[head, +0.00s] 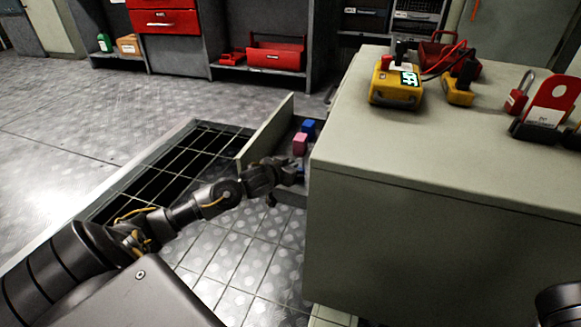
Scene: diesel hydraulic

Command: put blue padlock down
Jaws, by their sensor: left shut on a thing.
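My left gripper (289,173) reaches into an open drawer at the left side of the pale cabinet. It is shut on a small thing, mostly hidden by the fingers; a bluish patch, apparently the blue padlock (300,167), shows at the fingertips. A pink block-like thing (300,144) and a blue one (309,128) sit in the drawer (266,132), just beyond the gripper. My right gripper is not in view; only a dark part of my right arm shows at the lower right edge.
The cabinet top (420,150) bears a yellow meter (395,88) reading OFF, a red padlock (518,98) and a red-and-black device (548,110). A floor grating (160,175) lies left of the drawer.

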